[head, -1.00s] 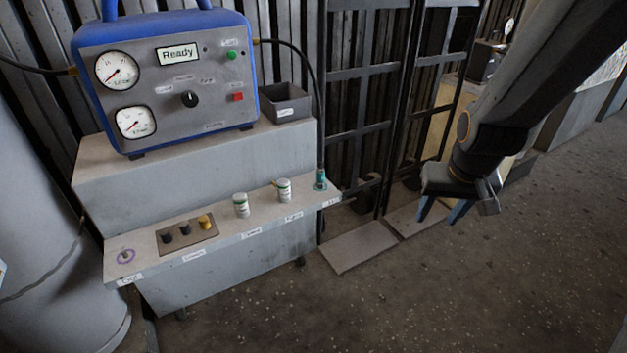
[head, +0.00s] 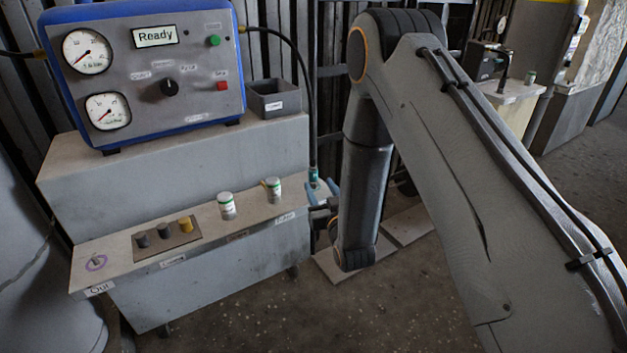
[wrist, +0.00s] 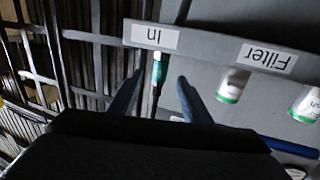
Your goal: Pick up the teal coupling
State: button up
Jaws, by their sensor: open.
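The teal coupling (head: 313,176) stands at the right end of the grey shelf, on the end of a black hose. In the wrist view the coupling (wrist: 158,70) shows by the "In" label, between the two blue fingers of my gripper (wrist: 160,84). The fingers are apart, one on each side of it with gaps, and touch nothing that I can see. In the head view my gripper (head: 322,194) is at the shelf's right end, close to the coupling and partly hidden by my arm.
Two white jars with green bands (head: 227,205) (head: 273,189) stand on the shelf (head: 205,228) left of the coupling. A plate with black and yellow plugs (head: 167,240) lies further left. The blue "Ready" unit (head: 140,70) and a dark bin (head: 272,100) sit above.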

aim_at(314, 178)
jog(key=x, duration=0.7)
jog(key=shift+w+a+f+b, duration=0.1)
jog(key=shift+w+f+b, duration=0.1)
jog(key=shift+w+b, duration=0.1)
grip_shut()
notch_tip(314, 178, up, 10)
jog(key=shift+r+p, duration=0.1)
jog(key=shift+p, duration=0.45)
